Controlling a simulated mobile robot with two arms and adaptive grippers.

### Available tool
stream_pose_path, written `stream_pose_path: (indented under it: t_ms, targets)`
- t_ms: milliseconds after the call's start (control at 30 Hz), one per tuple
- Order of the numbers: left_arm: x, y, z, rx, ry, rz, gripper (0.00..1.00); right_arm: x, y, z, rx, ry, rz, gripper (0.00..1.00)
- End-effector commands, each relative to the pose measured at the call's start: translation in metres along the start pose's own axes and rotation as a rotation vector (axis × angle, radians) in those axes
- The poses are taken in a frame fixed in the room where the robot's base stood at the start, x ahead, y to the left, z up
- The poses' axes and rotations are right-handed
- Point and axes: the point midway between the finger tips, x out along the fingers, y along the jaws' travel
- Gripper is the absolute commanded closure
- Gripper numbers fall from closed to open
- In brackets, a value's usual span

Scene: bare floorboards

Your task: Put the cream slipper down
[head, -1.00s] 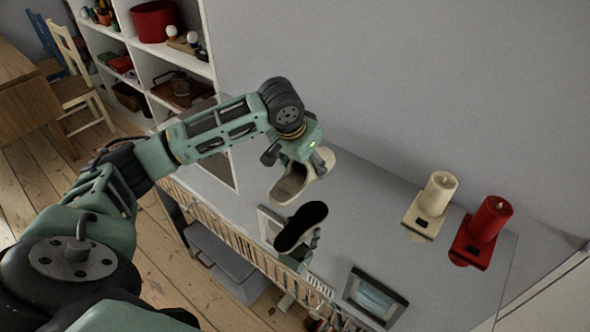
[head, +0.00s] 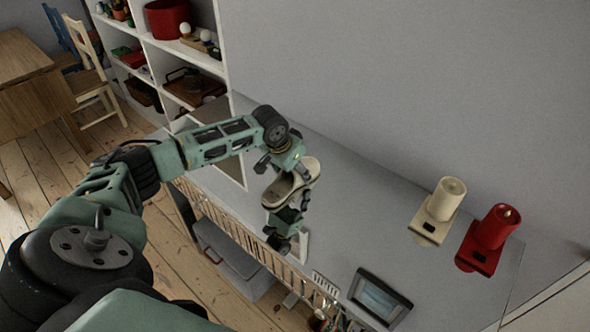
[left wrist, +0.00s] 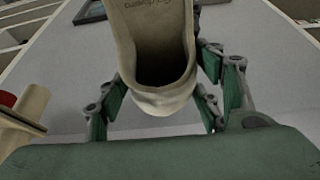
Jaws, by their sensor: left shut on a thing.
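The cream slipper (head: 294,184) is upright at the glossy grey top (head: 345,205) of a low cabinet, touching it or very nearly so; I see no clear gap. My left gripper (head: 297,168) reaches down from above and is shut on it. In the left wrist view the slipper (left wrist: 155,95) fills the middle, its opening toward the camera, with green finger links on both sides. The fingertips are mostly hidden by the slipper. My right gripper is not in view.
A dark picture frame (head: 380,298) is near the front edge. White shelves (head: 225,60) stand at the left. The top between slipper and candles is clear.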

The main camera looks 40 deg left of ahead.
Motion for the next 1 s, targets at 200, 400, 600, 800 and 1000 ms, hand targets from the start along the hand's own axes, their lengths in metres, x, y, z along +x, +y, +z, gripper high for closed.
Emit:
stream_pose_path:
  t_ms: [200,400,600,800,1000]
  targets:
    - [0.001,0.000,0.001,0.000,0.000,0.000,0.66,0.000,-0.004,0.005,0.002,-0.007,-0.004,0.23]
    - [0.001,0.000,0.001,0.000,0.000,0.000,0.24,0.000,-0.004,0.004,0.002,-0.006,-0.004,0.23]
    - [0.001,0.000,0.001,0.000,0.000,0.000,0.20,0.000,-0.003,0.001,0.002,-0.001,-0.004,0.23]
    - [-0.001,0.000,0.000,0.000,0.000,-0.001,0.20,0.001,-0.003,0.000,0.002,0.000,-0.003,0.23]
    - [-0.026,-0.001,-0.001,0.001,0.001,-0.002,0.20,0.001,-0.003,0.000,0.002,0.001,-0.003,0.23]
